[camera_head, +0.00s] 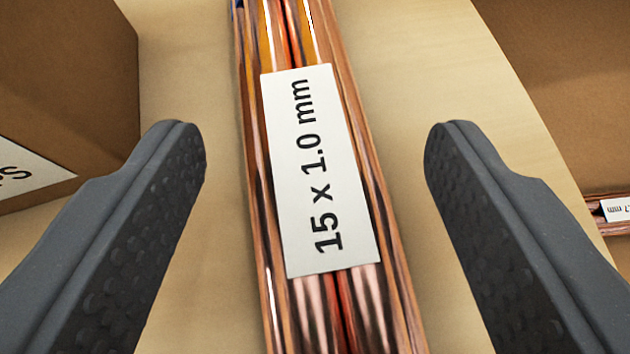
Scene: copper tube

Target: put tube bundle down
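A bundle of copper tubes (265,210) with a white label reading "15 x 1.0 mm" (320,170) runs from the top to the bottom of the picture. It appears to lie on a pale wooden surface (440,90). My gripper (315,150) is open, with one dark grey finger on each side of the bundle. A gap shows between each finger and the tubes, so neither finger touches them. Both ends of the bundle are out of the picture.
A brown cardboard box (70,80) with a white label stands at the left, close to the left finger. Beyond the curved right edge of the wooden surface, another labelled copper tube bundle (600,228) shows partly at the right edge.

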